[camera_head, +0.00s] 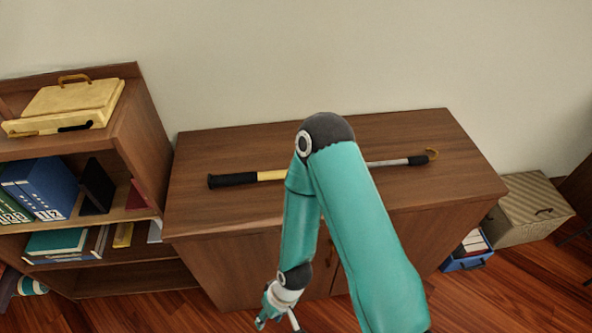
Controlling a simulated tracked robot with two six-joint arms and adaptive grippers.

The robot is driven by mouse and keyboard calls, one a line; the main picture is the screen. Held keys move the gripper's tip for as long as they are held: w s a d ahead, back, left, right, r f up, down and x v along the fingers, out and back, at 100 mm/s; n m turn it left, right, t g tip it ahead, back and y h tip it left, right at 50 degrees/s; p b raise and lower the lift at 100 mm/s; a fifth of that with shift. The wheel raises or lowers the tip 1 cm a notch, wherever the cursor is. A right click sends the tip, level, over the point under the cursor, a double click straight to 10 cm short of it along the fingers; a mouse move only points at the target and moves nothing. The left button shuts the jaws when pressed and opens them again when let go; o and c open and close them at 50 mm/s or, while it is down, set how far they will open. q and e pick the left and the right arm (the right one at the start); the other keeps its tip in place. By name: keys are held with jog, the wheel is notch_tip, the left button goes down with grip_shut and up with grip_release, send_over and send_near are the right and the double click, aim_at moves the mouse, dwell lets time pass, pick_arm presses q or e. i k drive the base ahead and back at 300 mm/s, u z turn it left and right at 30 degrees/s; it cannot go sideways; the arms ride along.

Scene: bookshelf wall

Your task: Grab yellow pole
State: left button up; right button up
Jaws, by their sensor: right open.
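A pole (272,175) lies flat across the top of the wooden cabinet. Its left end has a black grip, then a yellow section. Its right end is a thin grey shaft with a black part and a yellowish hook. The middle of the pole is hidden behind my teal right arm. My right gripper (277,319) hangs low in front of the cabinet, below its top and apart from the pole. It is open, and the bottom edge of the view partly cuts it off. My left gripper is not in view.
The cabinet top (400,125) is otherwise clear. A bookshelf (150,130) with books stands close on the left, with a yellow case (75,98) on top. A striped box (530,205) and a blue bin (468,262) stand on the floor at right. A wall is behind.

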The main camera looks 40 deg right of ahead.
aim_at(249, 176)
jog(key=z, duration=0.05)
jog(key=k, duration=0.95)
jog(key=z, duration=0.35)
jog(key=i, duration=1)
jog(key=z, duration=0.1)
